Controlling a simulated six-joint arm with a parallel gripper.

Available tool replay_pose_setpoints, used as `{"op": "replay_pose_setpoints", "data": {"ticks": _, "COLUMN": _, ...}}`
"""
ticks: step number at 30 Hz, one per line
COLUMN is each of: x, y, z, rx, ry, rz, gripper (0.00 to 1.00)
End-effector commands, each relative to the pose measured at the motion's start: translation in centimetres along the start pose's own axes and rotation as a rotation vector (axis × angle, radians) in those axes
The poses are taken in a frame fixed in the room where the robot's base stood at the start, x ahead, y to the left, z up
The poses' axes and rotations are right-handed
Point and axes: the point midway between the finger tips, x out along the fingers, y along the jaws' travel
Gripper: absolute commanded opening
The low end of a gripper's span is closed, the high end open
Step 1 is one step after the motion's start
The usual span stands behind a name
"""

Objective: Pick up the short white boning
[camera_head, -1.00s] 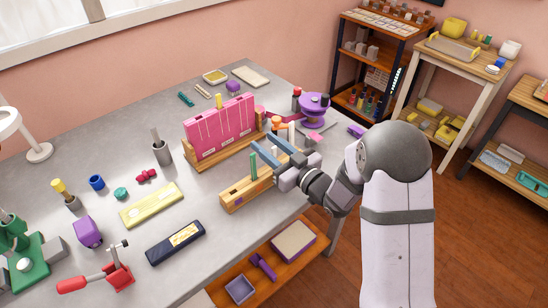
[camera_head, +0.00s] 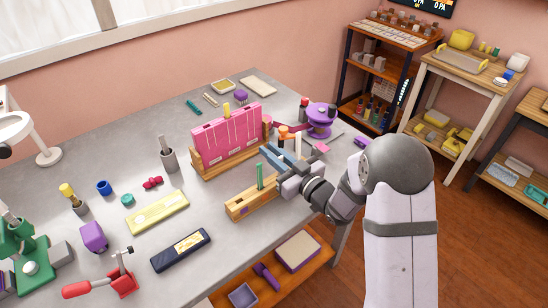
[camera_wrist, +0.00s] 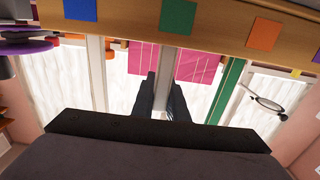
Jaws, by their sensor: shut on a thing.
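The wooden rack (camera_head: 240,209) stands near the table's right front edge, and its coloured squares show along the top of the wrist view, where the rack (camera_wrist: 220,26) is upside down. My gripper (camera_head: 268,156) is above the rack with its blue-grey fingers close together. In the wrist view its dark fingers (camera_wrist: 161,100) are shut on a short white boning (camera_wrist: 168,62), whose lower end at the rack is partly hidden. A longer white boning (camera_wrist: 97,75) and a green boning (camera_wrist: 226,88) stand on either side. The green boning (camera_head: 260,177) also shows in the head view.
A pink gown panel in a wooden stand (camera_head: 226,138) is just behind the rack. A purple round stand (camera_head: 320,117) is to the right. A yellow case (camera_head: 157,212) and a dark blue case (camera_head: 181,249) lie to the left. Shelves stand beyond the table.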

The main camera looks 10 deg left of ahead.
Motion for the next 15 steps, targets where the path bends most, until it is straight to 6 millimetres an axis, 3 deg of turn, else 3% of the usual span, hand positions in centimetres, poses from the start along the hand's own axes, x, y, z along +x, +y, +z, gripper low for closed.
{"op": "replay_pose_setpoints", "data": {"ticks": 15, "x": 0.0, "y": 0.0, "z": -4.2, "rx": -0.003, "ry": 0.004, "rz": 0.0, "gripper": 0.0}}
